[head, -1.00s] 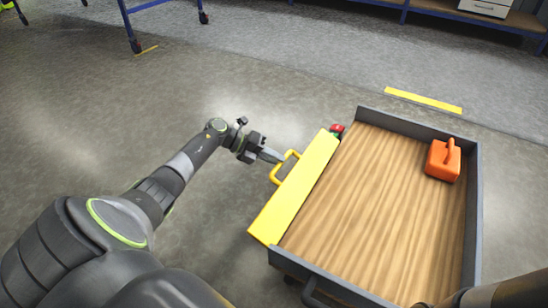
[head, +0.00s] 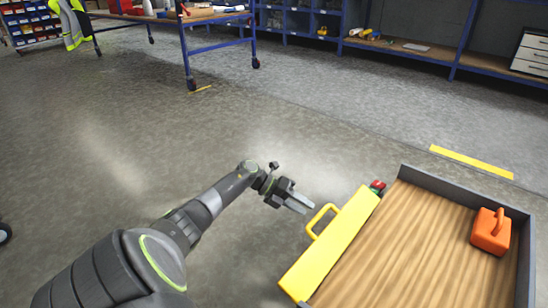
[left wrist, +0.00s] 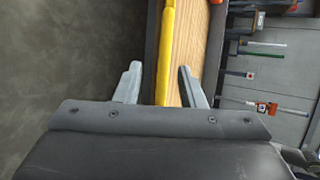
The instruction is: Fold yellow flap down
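The yellow flap (head: 338,245) runs along the left edge of a cart with a wooden bed (head: 415,245). Its broad yellow face shows, and a yellow handle (head: 318,221) sticks out from its left side. In the left wrist view the flap is a narrow yellow strip (left wrist: 166,50) beyond and between the fingers. My left gripper (head: 307,206) is open and empty. It is just left of the handle, with a small gap and no visible contact. My right gripper is out of view.
An orange container (head: 491,231) stands on the bed's right side. A small red and green part (head: 377,187) sits at the flap's far end. A blue-framed workbench (head: 190,45) and shelves are at the back. The floor left of the cart is clear.

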